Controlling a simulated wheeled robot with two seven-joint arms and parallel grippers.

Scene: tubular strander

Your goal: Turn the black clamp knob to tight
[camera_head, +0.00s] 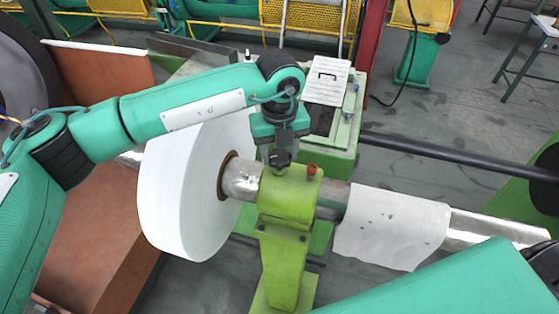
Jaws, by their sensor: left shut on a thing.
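The black clamp knob (280,160) sits on top of the yellow-green clamp stand (287,195), at its left end. My left gripper (280,149) comes down from above and is shut on the knob. Its fingers hide much of the knob, so I cannot tell how far it is turned.
A metal shaft (490,227) runs through the clamp stand. A large white roll (180,195) is on it at left, and a white sheet (390,228) hangs over it at right. A small red knob (312,169) is close beside my left gripper.

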